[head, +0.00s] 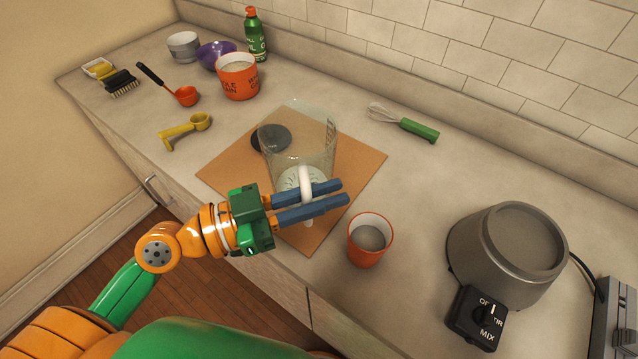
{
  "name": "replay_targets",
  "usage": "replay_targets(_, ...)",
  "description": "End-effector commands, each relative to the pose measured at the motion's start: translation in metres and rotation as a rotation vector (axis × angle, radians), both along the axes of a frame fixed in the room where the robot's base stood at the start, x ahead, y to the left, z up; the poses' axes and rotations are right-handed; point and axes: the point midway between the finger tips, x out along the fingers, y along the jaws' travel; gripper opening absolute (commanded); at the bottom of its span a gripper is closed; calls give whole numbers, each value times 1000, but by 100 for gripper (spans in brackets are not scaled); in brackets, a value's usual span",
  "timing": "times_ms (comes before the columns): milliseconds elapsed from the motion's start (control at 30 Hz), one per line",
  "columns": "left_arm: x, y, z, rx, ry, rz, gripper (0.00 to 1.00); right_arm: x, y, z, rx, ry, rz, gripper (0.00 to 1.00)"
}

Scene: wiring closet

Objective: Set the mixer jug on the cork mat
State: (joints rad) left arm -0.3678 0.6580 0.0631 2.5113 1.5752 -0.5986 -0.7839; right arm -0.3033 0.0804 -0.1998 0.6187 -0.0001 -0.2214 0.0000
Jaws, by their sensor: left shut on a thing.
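The mixer jug (290,145) is clear, with a white handle and a pale base. It appears over the tan cork mat (358,160), near the mat's middle. I cannot tell whether its base touches the mat or hangs slightly above it. My left gripper (322,198) reaches in from the left over the mat's near edge. Its blue fingers are shut on the jug's white handle and hide part of it. A dark round disc (268,138) shows at the mat's far left part, partly seen through the jug. My right gripper is not in view.
An orange cup (370,240) stands close to the mat's near right edge. The grey mixer base (507,250) is at the right. A green-handled whisk (405,123) lies behind. A yellow scoop (185,130), red ladle (170,88) and orange tub (237,76) are at the left.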

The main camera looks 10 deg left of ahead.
Motion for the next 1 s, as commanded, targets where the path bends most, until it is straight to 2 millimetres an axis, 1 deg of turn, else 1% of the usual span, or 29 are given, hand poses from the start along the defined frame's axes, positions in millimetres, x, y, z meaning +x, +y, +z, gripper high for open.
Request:
replay_targets(33, 9, 2, -17, 4, -13, 4, 0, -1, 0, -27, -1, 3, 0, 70)
replay_targets(67, 17, 3, -16, 2, -10, 6, 0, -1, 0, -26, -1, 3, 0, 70)
replay_targets(133, 33, 6, -19, -1, -6, 7, 0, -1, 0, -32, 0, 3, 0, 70)
replay_targets(167, 41, 7, -17, -3, 1, 8, 0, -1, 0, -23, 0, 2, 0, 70)
replay_targets(200, 51, 8, -19, -5, 2, 8, 0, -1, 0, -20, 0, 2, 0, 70)
replay_targets(300, 69, 10, -44, -7, 8, 7, 0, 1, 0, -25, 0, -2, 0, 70)
replay_targets(400, 83, 12, -61, -5, 6, 6, 0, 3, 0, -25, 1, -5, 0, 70)
replay_targets(567, 96, 14, -76, -3, 3, 5, 0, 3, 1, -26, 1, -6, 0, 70)
replay_targets(600, 100, 15, -82, -4, 4, 4, 0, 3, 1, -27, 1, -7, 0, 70)
replay_targets(700, 100, 14, -99, -5, 10, 5, 0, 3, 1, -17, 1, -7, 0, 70)
replay_targets(800, 100, 14, -110, -3, 6, 4, 0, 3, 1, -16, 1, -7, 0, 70)
replay_targets(1000, 99, 15, -112, 0, 2, 3, 0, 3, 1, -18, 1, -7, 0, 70)
